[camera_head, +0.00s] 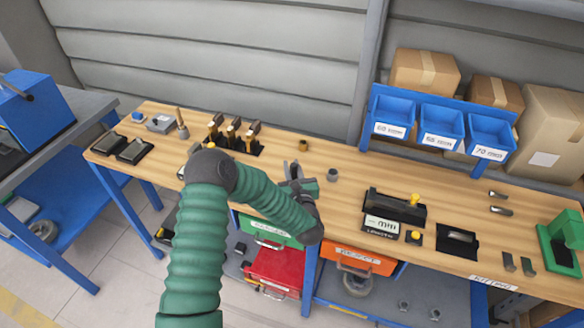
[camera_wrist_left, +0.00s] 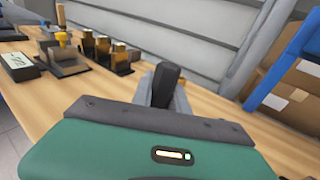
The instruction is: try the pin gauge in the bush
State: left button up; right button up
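My left gripper (camera_head: 293,170) is over the middle of the bench, its fingers pointing up and away in the head view. In the left wrist view its grey fingers (camera_wrist_left: 165,92) flank a dark block-like shape; I cannot tell whether this is a held thing or part of the gripper. Several upright gauges with brown tops (camera_head: 233,127) stand in a dark rack (camera_head: 246,149) at the left; they also show in the left wrist view (camera_wrist_left: 103,47). A grey bush-like cylinder (camera_head: 332,175) stands just right of the gripper. A smaller brass one (camera_head: 303,145) is behind it. My right gripper is out of view.
A dark "mm" fixture (camera_head: 395,206) and a black tray (camera_head: 457,239) stand on the right, with a green device (camera_head: 562,236) at the far right. Blue bins (camera_head: 441,126) stand behind. The bench between cylinders and fixture is clear.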

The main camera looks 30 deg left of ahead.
pick_arm(q)
jog(key=o, duration=0.5)
jog(key=shift+f, duration=0.1)
jog(key=shift+o, duration=0.2)
